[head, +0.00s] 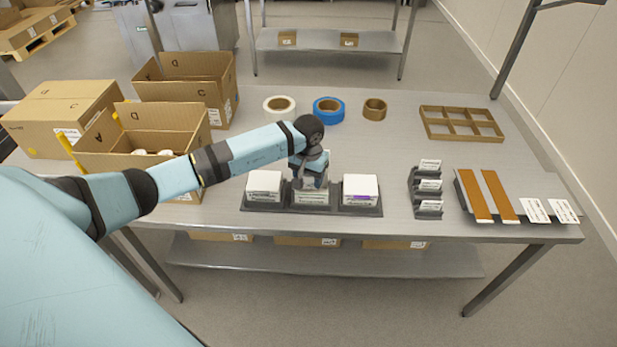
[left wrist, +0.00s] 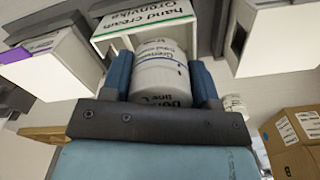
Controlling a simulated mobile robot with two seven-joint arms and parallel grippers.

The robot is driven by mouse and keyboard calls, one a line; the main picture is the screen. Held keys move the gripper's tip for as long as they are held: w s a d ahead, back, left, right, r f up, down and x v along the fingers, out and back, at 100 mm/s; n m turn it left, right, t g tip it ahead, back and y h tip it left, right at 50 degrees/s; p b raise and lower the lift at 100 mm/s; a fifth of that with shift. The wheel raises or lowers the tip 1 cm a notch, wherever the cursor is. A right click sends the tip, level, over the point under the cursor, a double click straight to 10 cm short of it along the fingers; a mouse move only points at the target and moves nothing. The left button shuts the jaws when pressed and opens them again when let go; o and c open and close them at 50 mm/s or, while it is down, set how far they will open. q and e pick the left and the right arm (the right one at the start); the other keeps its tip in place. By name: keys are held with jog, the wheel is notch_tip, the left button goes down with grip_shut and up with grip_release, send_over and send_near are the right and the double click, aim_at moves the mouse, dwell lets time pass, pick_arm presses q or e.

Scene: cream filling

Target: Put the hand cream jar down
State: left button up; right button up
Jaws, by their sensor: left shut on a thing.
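My left gripper (head: 311,180) is over the middle white carton (head: 312,198) in the dark tray (head: 270,208). In the left wrist view the gripper's two blue fingers (left wrist: 162,84) are shut on a white hand cream jar (left wrist: 160,72) with dark print. The same view shows the open middle carton (left wrist: 145,20), with green "hand cream" print. The jar's far end overlaps the carton's opening; I cannot tell how deep it sits or whether it touches the bottom. In the head view the gripper hides the jar. My right gripper is not in view.
White cartons stand on either side, left (head: 264,186) and right (head: 360,188), close to the gripper. A dark label holder (head: 427,193) and a board with brown strips (head: 490,197) lie to the right. Cardboard boxes (head: 65,115) stand left. Tape rolls (head: 328,110) and a divider (head: 462,123) lie behind.

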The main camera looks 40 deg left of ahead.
pick_arm(q)
jog(key=o, duration=1)
jog(key=shift+s+f, duration=0.15)
jog(key=shift+c, duration=0.2)
